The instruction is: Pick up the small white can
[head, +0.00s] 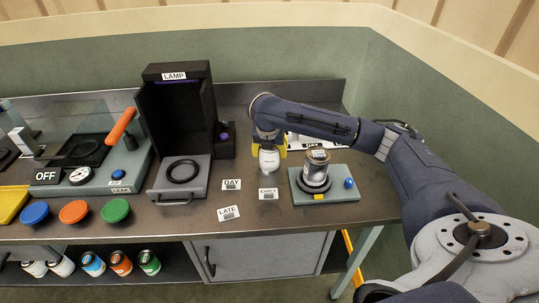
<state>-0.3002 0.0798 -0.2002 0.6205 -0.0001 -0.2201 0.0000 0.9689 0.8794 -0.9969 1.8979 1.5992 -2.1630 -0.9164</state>
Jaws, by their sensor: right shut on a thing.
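The small white can (269,161) stands out below my right gripper (268,148), towards the back of the grey bench (250,222). The gripper reaches down from above and is shut on the can's upper part, which its fingers hide. I cannot tell whether the can's base touches the bench. My left gripper is not in view.
A small stand (340,188) holding a metal can (317,165) is close to the right. A black lamp box (180,110) is to the left. Cards labelled EARLY (268,194), DAY (231,184) and LATE (228,213) lie in front. Coloured discs (74,211) line the left front.

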